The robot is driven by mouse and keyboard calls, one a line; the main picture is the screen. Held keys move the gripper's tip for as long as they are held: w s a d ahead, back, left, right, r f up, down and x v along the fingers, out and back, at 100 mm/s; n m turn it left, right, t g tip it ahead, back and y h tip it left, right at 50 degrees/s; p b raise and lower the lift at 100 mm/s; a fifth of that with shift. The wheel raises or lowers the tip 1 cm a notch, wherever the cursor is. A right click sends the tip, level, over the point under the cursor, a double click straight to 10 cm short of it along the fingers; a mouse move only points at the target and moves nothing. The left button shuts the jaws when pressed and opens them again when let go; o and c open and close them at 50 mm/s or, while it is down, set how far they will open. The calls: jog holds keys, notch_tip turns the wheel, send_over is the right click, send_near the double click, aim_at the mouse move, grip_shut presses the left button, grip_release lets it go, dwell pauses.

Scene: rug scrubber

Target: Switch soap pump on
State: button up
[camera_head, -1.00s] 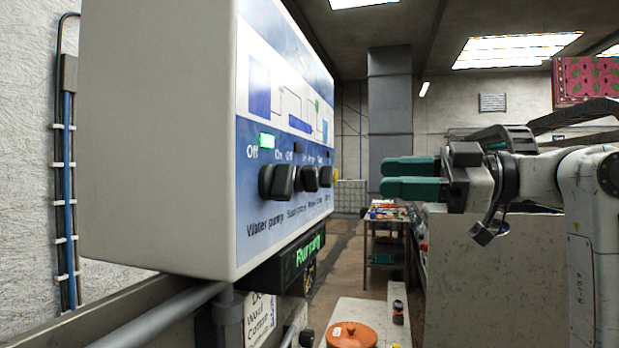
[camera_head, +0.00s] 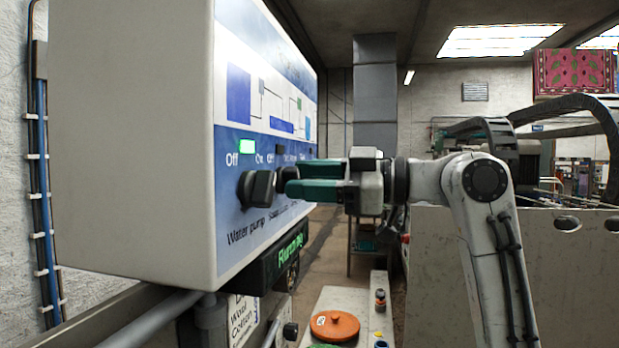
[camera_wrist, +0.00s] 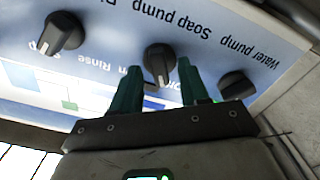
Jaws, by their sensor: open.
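The control box's printed front panel (camera_head: 232,183) carries a row of black rotary knobs. In the wrist view the panel appears upside down. The soap pump knob (camera_wrist: 160,61) stands between the two green fingers of my gripper (camera_wrist: 157,70), which is open around it with a gap on both sides. In the head view my gripper (camera_head: 287,180) reaches the panel from the right and hides much of the soap pump knob (camera_head: 282,178). The lamp above the soap pump (camera_head: 280,151) looks dark.
Another knob (camera_wrist: 62,33) lies on the other side. A green "Running" display (camera_head: 291,248) hangs under the box. An orange lid (camera_head: 335,326) is below.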

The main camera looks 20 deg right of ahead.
jog(key=shift+c, duration=0.3)
grip_shut()
jog(key=shift+m, duration=0.4)
jog(key=m+p, duration=0.3)
jog(key=m, duration=0.2)
jog(key=shift+r, duration=0.2)
jog(key=m+p, duration=0.3)
jog(key=m, duration=0.3)
jog(key=shift+w+d, duration=0.1)
jog(key=shift+f+p, duration=0.1)
jog(key=shift+p, duration=0.2)
jog(key=shift+o, duration=0.3)
grip_release()
